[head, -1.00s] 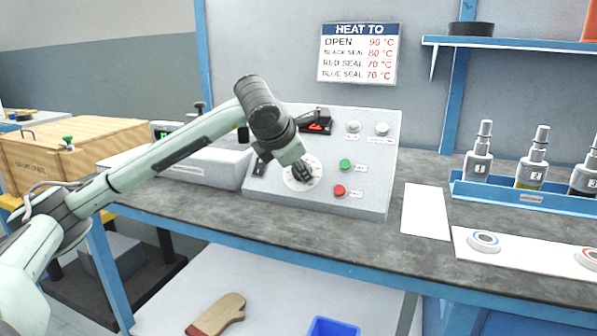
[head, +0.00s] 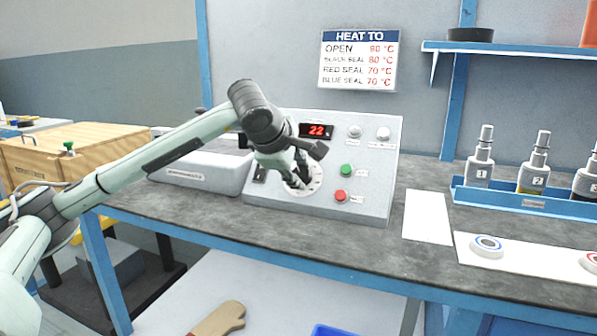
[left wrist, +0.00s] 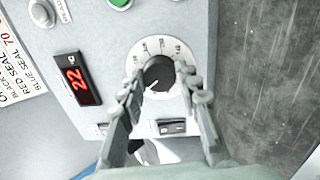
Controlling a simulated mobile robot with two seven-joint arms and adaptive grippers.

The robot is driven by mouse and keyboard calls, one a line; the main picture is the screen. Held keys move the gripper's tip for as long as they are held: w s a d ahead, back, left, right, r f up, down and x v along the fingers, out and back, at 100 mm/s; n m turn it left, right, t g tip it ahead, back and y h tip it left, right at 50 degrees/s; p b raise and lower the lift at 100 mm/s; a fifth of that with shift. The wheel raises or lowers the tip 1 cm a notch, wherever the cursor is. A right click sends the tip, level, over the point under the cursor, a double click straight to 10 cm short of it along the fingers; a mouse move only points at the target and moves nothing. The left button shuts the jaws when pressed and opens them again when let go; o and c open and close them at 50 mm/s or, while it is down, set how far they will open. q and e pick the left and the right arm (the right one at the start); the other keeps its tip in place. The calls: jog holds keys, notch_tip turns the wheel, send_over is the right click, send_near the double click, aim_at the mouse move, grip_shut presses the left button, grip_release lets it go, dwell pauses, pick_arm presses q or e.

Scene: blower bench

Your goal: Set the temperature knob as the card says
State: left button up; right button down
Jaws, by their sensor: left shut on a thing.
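The temperature knob (left wrist: 160,73) is black, with a white pointer line, on a pale round dial with printed marks; the dial also shows in the head view (head: 315,186). My left gripper (head: 298,180) reaches down to it, one finger on each side, shut on the knob. In the head view the fingers hide most of the knob. The card (head: 358,60) is headed HEAT TO and lists open, black seal, red seal and blue seal; both the red and blue rows read 70 °C. The red display (head: 317,131) reads 22. My right gripper is not in view.
A green button (head: 347,170) and a red button (head: 341,196) sit right of the dial. Several bottles stand in a blue rack (head: 525,201) at right. A blue-ringed seal (head: 487,246) lies on a white strip. A blank white sheet (head: 427,217) lies beside the panel.

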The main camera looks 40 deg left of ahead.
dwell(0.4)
pick_arm(q)
jog(key=o, duration=1.2)
jog(key=shift+c, duration=0.2)
jog(key=v, duration=1.2)
